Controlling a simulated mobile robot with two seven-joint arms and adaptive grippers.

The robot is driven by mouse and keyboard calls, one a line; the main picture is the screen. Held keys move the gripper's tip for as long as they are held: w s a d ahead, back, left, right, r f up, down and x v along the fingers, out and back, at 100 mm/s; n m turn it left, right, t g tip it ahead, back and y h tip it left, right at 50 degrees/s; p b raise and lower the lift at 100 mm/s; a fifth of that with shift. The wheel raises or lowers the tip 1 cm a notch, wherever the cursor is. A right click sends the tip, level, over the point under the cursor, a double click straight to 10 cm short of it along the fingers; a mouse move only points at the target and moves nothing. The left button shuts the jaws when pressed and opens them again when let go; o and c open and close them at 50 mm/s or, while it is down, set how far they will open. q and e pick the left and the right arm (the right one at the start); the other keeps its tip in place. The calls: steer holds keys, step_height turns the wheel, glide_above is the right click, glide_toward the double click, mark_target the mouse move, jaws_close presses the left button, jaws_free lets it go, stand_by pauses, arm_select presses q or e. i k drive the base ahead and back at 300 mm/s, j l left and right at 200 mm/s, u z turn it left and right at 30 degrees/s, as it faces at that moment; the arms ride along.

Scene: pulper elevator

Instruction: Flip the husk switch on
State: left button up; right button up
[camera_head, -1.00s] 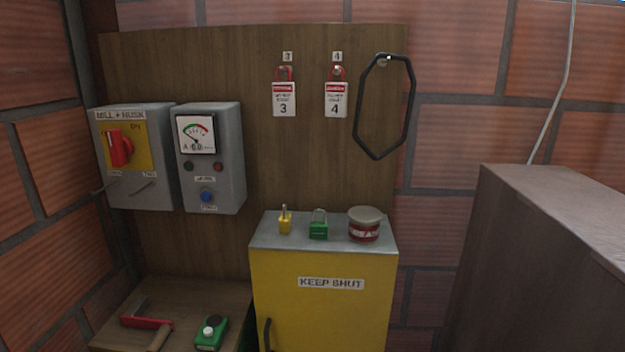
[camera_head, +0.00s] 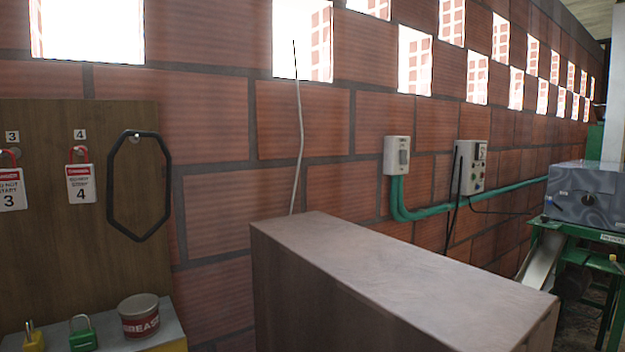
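No switch labelled husk can be read in the current view. A grey wall switch box (camera_head: 397,156) with a dark rocker is fixed to the brick wall right of centre. Farther right on the wall is a grey control box (camera_head: 470,167) with small coloured buttons or lamps, too small to read. The box marked MILL + HUSK from the earlier view is outside the picture now. Neither of my grippers is in view.
A brown wooden cabinet (camera_head: 360,255) stands in front of the wall. At left are a board (camera_head: 40,260) with red-and-white tags (camera_head: 81,184) and a black ring (camera_head: 110,190), padlocks (camera_head: 83,337) and a grease tin (camera_head: 139,318). A green-framed machine (camera_head: 590,195) stands far right.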

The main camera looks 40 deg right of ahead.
mark_target(404, 154)
steer(key=z, duration=2.7)
steer(key=l+z, duration=0.1)
steer(key=l, duration=0.25)
steer(key=i+l+z, duration=0.25)
steer(key=l+z, duration=0.15)
steer(key=i+l+z, duration=0.4)
steer(key=i+l+u, duration=0.25)
steer(key=i, duration=0.25)
steer(key=i+l+u, duration=0.25)
steer(key=i, duration=0.2)
steer(key=i+u, duration=0.15)
steer(key=u, duration=0.25)
steer(key=i+u, duration=0.2)
steer(key=u, duration=0.2)
steer(key=i+u, duration=0.2)
steer(key=u, duration=0.25)
steer(key=i+l+u, duration=0.1)
steer(key=u, duration=0.3)
steer(key=l, duration=0.1)
